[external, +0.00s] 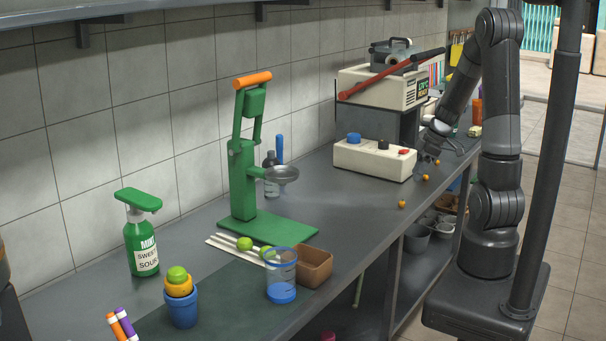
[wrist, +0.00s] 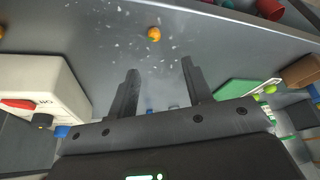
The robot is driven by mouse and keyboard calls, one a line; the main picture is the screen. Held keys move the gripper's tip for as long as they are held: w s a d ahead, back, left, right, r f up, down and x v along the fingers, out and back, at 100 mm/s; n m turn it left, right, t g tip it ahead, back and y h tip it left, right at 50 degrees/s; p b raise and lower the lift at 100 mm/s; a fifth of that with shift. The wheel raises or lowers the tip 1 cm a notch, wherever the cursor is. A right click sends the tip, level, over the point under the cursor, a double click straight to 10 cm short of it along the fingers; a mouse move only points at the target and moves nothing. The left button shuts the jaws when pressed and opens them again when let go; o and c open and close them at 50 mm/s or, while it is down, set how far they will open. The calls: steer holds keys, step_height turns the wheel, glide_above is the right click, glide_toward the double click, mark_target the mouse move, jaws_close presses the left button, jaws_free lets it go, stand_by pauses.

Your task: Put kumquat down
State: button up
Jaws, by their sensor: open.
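Small orange kumquats lie near the front edge of the grey counter. In the external view one kumquat (external: 402,204) lies apart, another (external: 425,177) is just below my gripper (external: 422,172), and a third (external: 437,162) shows beside it. In the wrist view one kumquat (wrist: 154,34) rests on the counter beyond the fingertips, and part of another (wrist: 2,32) shows at the left edge. My gripper (wrist: 158,78) is open in the wrist view, with nothing seen between its fingers. It is low over the counter, right of the white control box.
The white control box (external: 374,158) with knobs stands close to my gripper. The green press (external: 245,160), a brown box (external: 313,266) and a measuring cup (external: 281,275) stand further left. Counter between box and press is mostly clear.

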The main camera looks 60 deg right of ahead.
mark_target(402, 204)
steer(key=shift+d+x, duration=0.15)
steer(key=shift+x, duration=1.7)
steer(key=shift+d+x, duration=0.15)
steer(key=shift+x, duration=1.75)
steer(key=shift+d+x, duration=0.15)
steer(key=shift+x, duration=1.7)
jaws_close()
steer(key=shift+r, duration=0.1)
